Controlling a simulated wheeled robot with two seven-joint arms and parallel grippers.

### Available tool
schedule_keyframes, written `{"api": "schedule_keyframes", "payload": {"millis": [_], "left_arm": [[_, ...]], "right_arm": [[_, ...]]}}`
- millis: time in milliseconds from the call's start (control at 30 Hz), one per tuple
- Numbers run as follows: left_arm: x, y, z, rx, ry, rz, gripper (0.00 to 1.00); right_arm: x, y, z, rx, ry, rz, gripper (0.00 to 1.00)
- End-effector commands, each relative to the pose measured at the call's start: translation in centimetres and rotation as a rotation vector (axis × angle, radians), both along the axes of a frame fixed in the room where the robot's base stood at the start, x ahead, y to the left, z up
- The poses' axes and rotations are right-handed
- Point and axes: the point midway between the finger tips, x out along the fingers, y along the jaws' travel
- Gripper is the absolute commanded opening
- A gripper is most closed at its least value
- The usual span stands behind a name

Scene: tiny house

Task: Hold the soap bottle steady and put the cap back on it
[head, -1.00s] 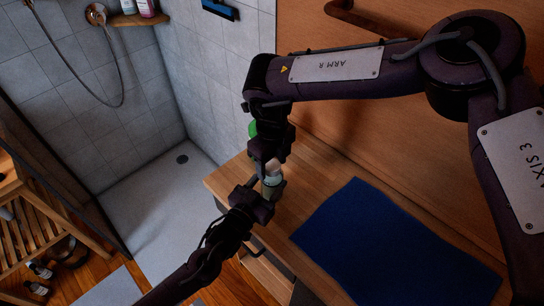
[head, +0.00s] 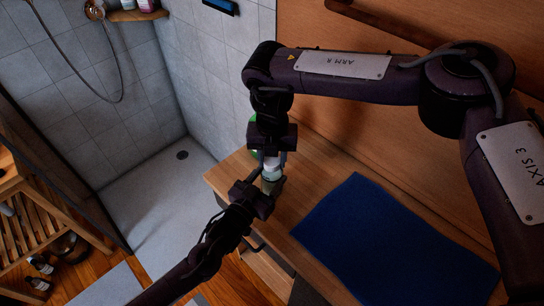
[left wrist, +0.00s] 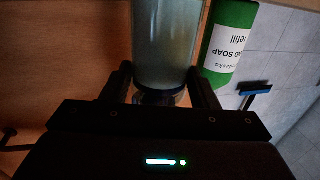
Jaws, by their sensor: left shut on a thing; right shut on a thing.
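The soap bottle (head: 271,176) is a translucent pale green container near the left edge of the wooden counter. My left gripper (head: 268,187) is shut around its lower body; the bottle also shows between the fingers in the left wrist view (left wrist: 167,45). My right gripper (head: 272,153) points down from above, shut on the pale cap (head: 271,162), directly over the bottle's top. The cap is mostly hidden by the fingers. I cannot tell whether the cap touches the bottle's neck.
A green soap refill bottle (left wrist: 229,42) stands close behind, partly hidden by my right gripper in the head view. A blue mat (head: 390,245) lies on the wooden counter (head: 312,165) to the right. The shower floor (head: 165,205) is beyond the counter's left edge.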

Motion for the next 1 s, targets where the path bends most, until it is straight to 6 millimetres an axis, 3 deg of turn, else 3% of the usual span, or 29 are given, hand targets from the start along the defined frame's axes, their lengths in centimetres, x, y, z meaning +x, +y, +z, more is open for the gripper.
{"api": "schedule_keyframes", "payload": {"millis": [300, 700, 833, 1000], "left_arm": [[-0.05, -0.05, -0.02, 0.001, 0.001, -0.001, 0.0], [-0.06, -0.08, -0.03, 0.001, 0.001, -0.002, 0.0], [-0.06, -0.08, -0.04, 0.001, 0.001, -0.002, 0.0], [-0.08, -0.08, -0.04, 0.0, 0.001, -0.002, 0.0]], "right_arm": [[-0.05, 0.03, -0.15, 0.004, 0.008, -0.832, 0.11], [0.07, -0.07, -0.09, 0.006, 0.005, -1.755, 0.11], [0.07, -0.08, -0.11, 0.007, 0.006, -1.984, 0.11], [0.08, -0.08, -0.11, 0.007, 0.006, -1.995, 0.11]]}}
